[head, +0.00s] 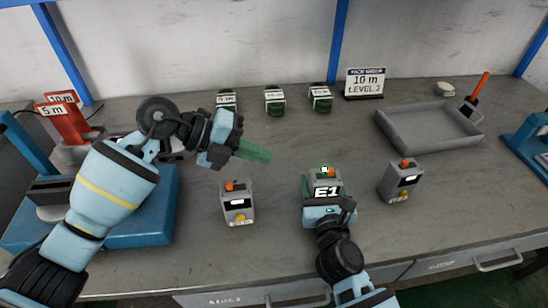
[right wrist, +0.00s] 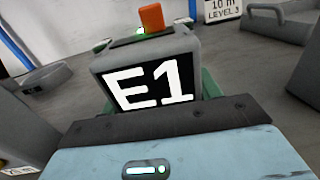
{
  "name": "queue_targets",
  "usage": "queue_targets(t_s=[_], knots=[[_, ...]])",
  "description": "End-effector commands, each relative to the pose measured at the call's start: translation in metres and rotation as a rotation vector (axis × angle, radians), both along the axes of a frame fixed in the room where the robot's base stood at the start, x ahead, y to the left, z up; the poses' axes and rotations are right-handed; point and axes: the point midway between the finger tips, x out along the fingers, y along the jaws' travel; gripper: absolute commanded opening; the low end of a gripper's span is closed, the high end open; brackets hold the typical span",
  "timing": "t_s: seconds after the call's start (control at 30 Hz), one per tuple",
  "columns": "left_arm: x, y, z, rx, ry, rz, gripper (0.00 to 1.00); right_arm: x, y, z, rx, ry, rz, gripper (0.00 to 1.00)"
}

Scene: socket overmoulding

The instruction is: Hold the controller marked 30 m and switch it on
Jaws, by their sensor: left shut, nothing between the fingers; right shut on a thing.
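My right gripper (head: 325,198) is shut on a grey controller (head: 325,174), green fingers at its sides. Its dark display reads E1 in white, and an orange part stands on top. In the right wrist view the held controller (right wrist: 182,50) faces the camera above the gripper (right wrist: 158,112); its distance marking is hidden. A second grey controller (head: 237,208) with an orange top and yellow button stands left of it. A third controller (head: 398,187) stands to the right, tilted in view. Their markings are too small to read. My left gripper (head: 260,153) is shut and empty, above the table behind the second controller.
A grey tray (head: 390,130) lies at the back right. Red stands marked 5 m and 10 m (head: 66,122) are at the left.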

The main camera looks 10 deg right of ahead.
Motion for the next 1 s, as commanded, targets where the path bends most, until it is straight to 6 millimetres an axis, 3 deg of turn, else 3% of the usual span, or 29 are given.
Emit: queue_targets(t_s=[0.47, 0.5, 0.67, 1.0], knots=[[0.0001, 0.0035, 0.0022, 0.000, -0.001, 0.000, 0.00, 0.0000, -0.0003, 0.0000, 0.000, 0.000, 0.000, 0.36], [0.0001, 0.0035, 0.0022, 0.000, -0.001, 0.000, 0.00, 0.0000, -0.0003, 0.0000, 0.000, 0.000, 0.000, 0.67], [0.0001, 0.0034, 0.0021, 0.000, -0.001, 0.000, 0.00, 0.0000, -0.0003, 0.0000, 0.000, 0.000, 0.000, 0.87], [0.0001, 0.0033, 0.0020, 0.000, -0.001, 0.000, 0.00, -0.0038, 0.0000, -0.0005, 0.000, 0.001, 0.000, 0.87]])
